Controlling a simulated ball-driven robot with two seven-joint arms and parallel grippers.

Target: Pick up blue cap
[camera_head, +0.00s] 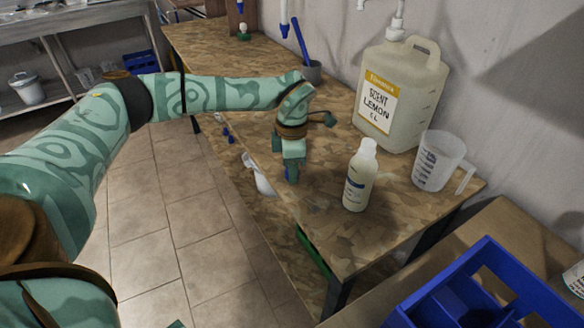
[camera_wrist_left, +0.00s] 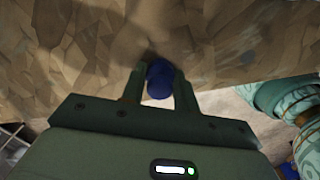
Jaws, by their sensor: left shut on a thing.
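The blue cap (camera_wrist_left: 159,80) sits between the two fingers of my left gripper (camera_wrist_left: 159,86) in the left wrist view. My left gripper is shut on it. In the head view my left gripper (camera_head: 291,174) points down at the front edge of the wooden table (camera_head: 310,225), and a bit of the blue cap (camera_head: 292,172) shows at its fingertips. I cannot tell whether the cap still touches the table top. My right gripper is not in view.
A white bottle (camera_head: 359,178) stands close to the right of my left gripper. Behind it are a large lemon scent jug (camera_head: 400,95) and a clear measuring jug (camera_head: 437,160). A blue crate (camera_head: 480,290) is at the lower right.

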